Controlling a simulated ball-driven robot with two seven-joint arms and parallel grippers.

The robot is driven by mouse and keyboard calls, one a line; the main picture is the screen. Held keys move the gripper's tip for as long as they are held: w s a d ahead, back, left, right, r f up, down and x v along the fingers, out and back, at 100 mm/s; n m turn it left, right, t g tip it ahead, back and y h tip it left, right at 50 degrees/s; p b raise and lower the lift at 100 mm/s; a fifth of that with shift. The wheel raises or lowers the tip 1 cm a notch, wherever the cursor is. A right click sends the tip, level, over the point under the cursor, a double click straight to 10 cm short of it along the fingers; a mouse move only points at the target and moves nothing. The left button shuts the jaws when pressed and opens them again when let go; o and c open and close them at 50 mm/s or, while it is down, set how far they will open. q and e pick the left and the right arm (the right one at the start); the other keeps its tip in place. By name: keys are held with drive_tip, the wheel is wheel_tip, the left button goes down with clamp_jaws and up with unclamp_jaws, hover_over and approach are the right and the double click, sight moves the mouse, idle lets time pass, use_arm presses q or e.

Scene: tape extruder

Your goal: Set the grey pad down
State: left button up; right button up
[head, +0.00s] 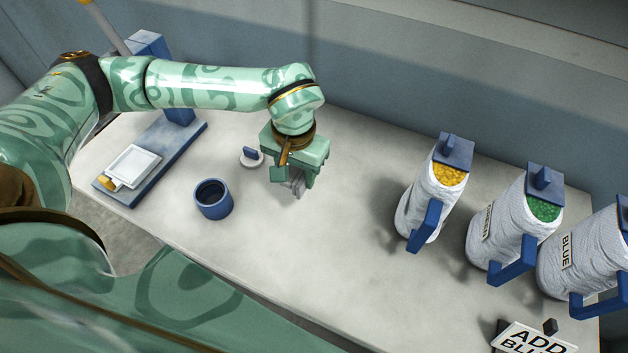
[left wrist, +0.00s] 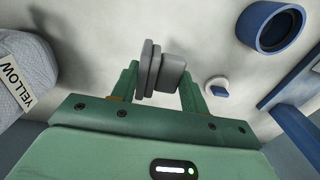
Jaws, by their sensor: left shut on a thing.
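My left gripper (head: 293,180) is over the middle of the table, pointing down, and shut on the grey pad (head: 299,189). In the left wrist view the grey pad (left wrist: 172,72) shows as a dark grey block with flat plates on one side, between the green fingers of my left gripper (left wrist: 158,85). The pad is close to the table top; I cannot tell whether it touches it. In the head view the gripper hides much of the pad. My right gripper is not in view.
A blue cup (head: 213,200) and a small white disc with a blue handle (head: 251,157) stand left of the gripper. A blue stand with a white plate (head: 135,165) is farther left. White canisters (head: 428,205) stand at the right, near a sign (head: 535,340). The front middle table is clear.

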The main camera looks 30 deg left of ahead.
use_arm(q)
drive_tip(key=w+f, duration=0.1)
drive_tip(key=f, duration=0.1)
drive_tip(key=w+f+b, duration=0.1)
drive_tip(key=w, duration=0.1)
drive_tip(key=w+f, duration=0.1)
drive_tip(key=f, duration=0.1)
drive_tip(key=shift+w+d+f+b, duration=0.3)
drive_tip(key=shift+d+f+b, duration=0.05)
drive_tip(key=shift+d+b, duration=0.05)
drive_tip(key=f, duration=0.2)
drive_tip(key=f+b, duration=0.1)
drive_tip(key=shift+w+d+f+b, duration=0.1)
drive_tip(key=shift+w+f+b, duration=0.1)
drive_tip(key=shift+f+b, duration=0.15)
drive_tip(key=shift+r, duration=0.1)
drive_tip(key=o, duration=1.3)
